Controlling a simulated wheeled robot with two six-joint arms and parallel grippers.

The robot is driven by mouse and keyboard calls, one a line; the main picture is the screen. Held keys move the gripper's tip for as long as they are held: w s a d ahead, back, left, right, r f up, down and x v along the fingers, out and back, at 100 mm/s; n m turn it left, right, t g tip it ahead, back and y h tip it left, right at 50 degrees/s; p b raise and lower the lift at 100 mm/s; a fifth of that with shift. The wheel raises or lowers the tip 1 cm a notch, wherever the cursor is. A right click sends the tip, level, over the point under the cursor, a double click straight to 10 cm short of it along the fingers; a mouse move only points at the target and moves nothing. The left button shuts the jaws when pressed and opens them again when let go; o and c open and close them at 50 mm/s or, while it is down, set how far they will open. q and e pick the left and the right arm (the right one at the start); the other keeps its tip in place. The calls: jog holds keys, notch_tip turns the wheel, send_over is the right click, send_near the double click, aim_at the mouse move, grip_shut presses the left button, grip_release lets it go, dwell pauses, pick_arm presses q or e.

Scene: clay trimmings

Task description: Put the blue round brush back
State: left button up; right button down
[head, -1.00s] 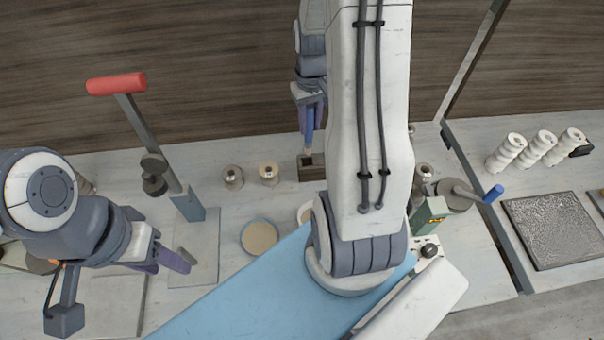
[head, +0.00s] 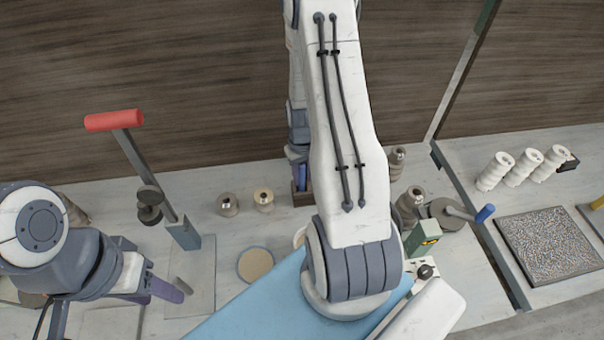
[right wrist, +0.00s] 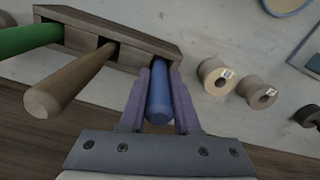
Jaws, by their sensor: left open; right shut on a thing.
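My right gripper (right wrist: 158,105) is shut on the blue round brush (right wrist: 159,95), seen in the right wrist view with its handle end toward the camera. The brush's far end meets the wooden brush block (right wrist: 110,28), at the block's end slot; how deep it sits is hidden by the fingers. In the head view the right gripper (head: 297,155) is mostly hidden behind my forearm, just above the block (head: 301,195). My left gripper (head: 170,288) is open and empty over the left of the table.
Spools (head: 228,204) stand left of the block.

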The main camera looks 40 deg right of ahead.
jog(key=shift+f, duration=0.15)
jog(key=c, duration=0.6)
grip_release()
jog(key=shift+r, duration=0.45)
notch_tip(320, 180, up, 10)
jog(key=shift+r+b, duration=0.1)
jog(key=shift+b, duration=1.15)
jog(key=shift+r, duration=0.65)
